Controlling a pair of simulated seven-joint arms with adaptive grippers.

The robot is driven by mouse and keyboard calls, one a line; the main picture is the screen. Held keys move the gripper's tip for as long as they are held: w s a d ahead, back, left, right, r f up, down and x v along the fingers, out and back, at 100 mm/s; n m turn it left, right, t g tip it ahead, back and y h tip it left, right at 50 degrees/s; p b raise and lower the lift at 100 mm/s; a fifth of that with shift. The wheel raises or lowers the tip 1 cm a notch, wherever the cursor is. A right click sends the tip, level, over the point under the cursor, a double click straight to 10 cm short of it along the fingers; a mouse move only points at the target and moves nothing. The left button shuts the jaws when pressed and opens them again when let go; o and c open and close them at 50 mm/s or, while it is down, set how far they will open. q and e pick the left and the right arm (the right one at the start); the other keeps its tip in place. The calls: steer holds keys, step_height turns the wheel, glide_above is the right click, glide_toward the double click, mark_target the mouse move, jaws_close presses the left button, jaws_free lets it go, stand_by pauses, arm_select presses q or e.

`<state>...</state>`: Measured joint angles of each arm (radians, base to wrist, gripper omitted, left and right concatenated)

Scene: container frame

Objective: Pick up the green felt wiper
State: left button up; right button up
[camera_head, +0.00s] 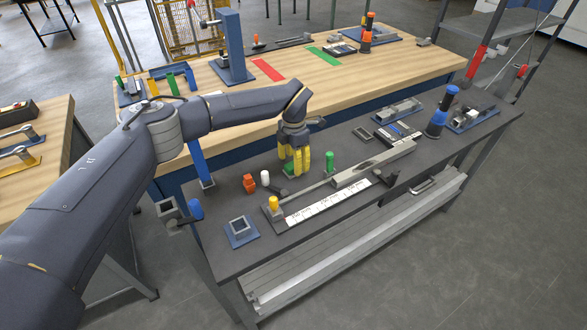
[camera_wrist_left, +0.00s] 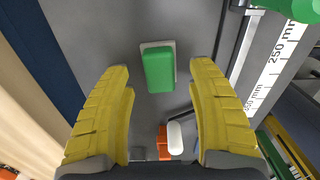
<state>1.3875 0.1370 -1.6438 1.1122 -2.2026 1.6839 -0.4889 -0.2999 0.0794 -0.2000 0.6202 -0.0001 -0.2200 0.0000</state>
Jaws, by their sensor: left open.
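The green felt wiper (camera_wrist_left: 159,69) is a small green block with a pale edge. In the left wrist view it lies on the dark bench top between and slightly beyond my left fingertips, apart from both. My left gripper (camera_head: 294,170) has yellow fingers pointing down over the bench. In the left wrist view the left gripper (camera_wrist_left: 160,80) is open and empty. My right gripper is in neither view.
An orange piece (camera_head: 250,183) and a white piece (camera_head: 265,178) stand left of the gripper. A green knob (camera_head: 329,159) stands close on its right. A rail with a white ruler (camera_head: 330,203) runs in front. A blue-based fixture (camera_head: 241,233) sits near the corner.

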arm_select(q)
steer(key=shift+f, duration=1)
steer(key=shift+o, duration=0.2)
steer(key=c, duration=1.3)
